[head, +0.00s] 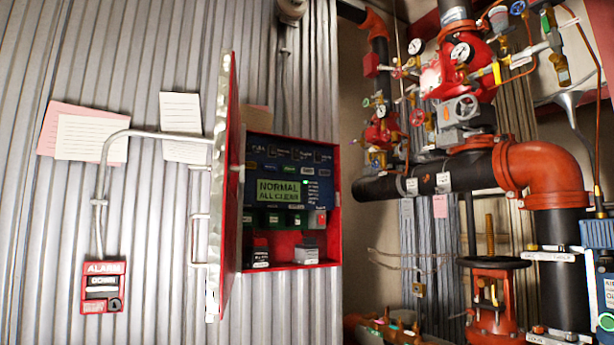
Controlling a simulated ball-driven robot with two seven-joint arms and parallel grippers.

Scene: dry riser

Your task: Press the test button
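A red fire alarm panel (332,225) is mounted on the corrugated wall, its red door (228,190) swung open to the left. Inside, a green display (279,191) reads "NORMAL ALL CLEAR". Small labelled controls sit above, beside and below the display, with a green light lit to its right. A row of dark green parts and one red-and-grey part (317,219) sits under the display. The labels are too small to read, so I cannot tell which control is the test button. Neither of my grippers shows.
A red alarm station (103,287) is on the wall at lower left, with conduit (101,190) running up to the panel. Paper notes (90,138) hang above. Black and orange pipes (540,172), gauges and valves fill the right. The open door stands out from the wall.

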